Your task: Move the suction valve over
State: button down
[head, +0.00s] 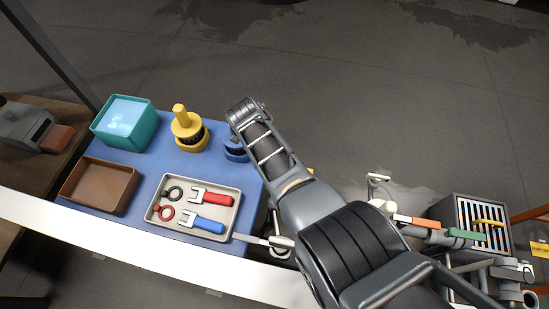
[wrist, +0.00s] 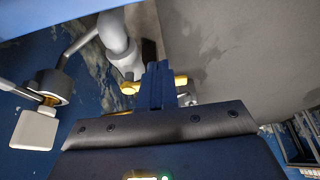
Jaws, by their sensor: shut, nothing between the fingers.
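Several pipe levers show in the head view: an orange lever (head: 415,221), a green lever (head: 466,234) and a pale lever (head: 265,241) by the tray. I cannot tell which belongs to the suction valve. In the wrist view my gripper (wrist: 158,68) has its dark blue fingers together and empty. Just beyond them is a grey curved pipe (wrist: 116,38) with a yellow part (wrist: 130,88) at its lower end. Contact cannot be told. A pale block (wrist: 34,129) on a round fitting is at the left. In the head view my arm hides my gripper.
A blue table (head: 160,152) holds a teal bin (head: 147,132), a brown bin (head: 84,205), a yellow-knobbed part (head: 187,128) and a grey tray (head: 233,187) of tools. A slatted grey box (head: 447,212) stands at the right. The far floor is clear.

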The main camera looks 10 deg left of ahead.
jog(key=shift+s+d+f+p, duration=0.15)
jog(key=shift+d+f, duration=0.2)
jog(key=shift+d, duration=0.45)
jog(key=shift+w+d+f+p, duration=0.1)
jog(key=shift+d+f+p, duration=0.2)
jog(key=shift+d, duration=0.5)
jog(key=shift+s+d+f+p, duration=0.1)
jog(key=shift+d+f, duration=0.3)
jog(key=shift+d, duration=0.4)
